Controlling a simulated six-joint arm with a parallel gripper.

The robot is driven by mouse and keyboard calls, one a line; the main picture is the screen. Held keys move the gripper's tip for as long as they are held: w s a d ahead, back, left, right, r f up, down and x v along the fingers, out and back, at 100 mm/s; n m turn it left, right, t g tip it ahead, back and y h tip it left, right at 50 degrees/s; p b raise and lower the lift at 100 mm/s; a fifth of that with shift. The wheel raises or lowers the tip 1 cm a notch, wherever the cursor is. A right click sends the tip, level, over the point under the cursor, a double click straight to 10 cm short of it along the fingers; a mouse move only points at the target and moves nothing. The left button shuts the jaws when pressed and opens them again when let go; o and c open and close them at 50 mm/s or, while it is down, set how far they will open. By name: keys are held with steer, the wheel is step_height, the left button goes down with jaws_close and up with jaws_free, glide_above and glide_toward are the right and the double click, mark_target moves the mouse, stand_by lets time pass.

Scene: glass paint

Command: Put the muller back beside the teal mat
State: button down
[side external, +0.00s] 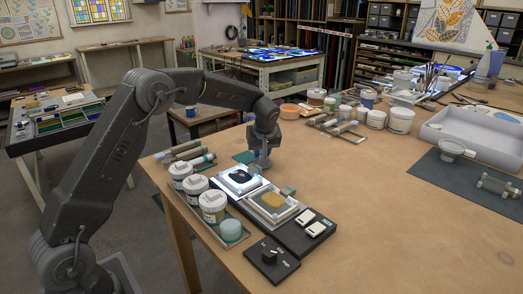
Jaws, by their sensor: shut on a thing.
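My gripper (262,153) points down at the back end of the palette row on the wooden table. It is shut on a small pale thing, apparently the muller (262,163), above or at the back edge of the pale slab with dark paint (240,179). The small size and my fingers hide most of it, and I cannot tell whether it touches the surface. A small teal mat (243,157) lies just left of my gripper, partly behind it.
A slab with ochre paint (273,201) lies in front on a black board (300,233). Several lidded jars (213,206) stand left in a tray. Rolled tubes (190,153) lie behind them. The table's middle (370,200) is clear.

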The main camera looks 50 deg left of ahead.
steer(key=shift+f, duration=0.25)
steer(key=c, duration=0.8)
jaws_free()
steer(key=shift+c, duration=0.2)
steer(key=v, duration=1.4)
steer(key=s+d+r+m+t+h, duration=0.1)
steer(key=s+d+r+m, duration=0.2)
steer(key=s, duration=0.4)
steer(key=s+d+r+m+t+h, duration=0.1)
steer(key=s+d+r+m, duration=0.15)
steer(key=s, duration=0.45)
steer(key=s+d+f+m+h, duration=0.1)
steer(key=s+d+f+m, duration=0.1)
steer(key=s, duration=0.7)
steer(key=s+d+f+m+t+h, duration=0.1)
steer(key=s+d+f+m, duration=0.2)
steer(key=s, duration=0.6)
steer(key=shift+s+d+f+m, duration=0.25)
steer(key=shift+d+m, duration=0.4)
steer(key=shift+m, duration=0.2)
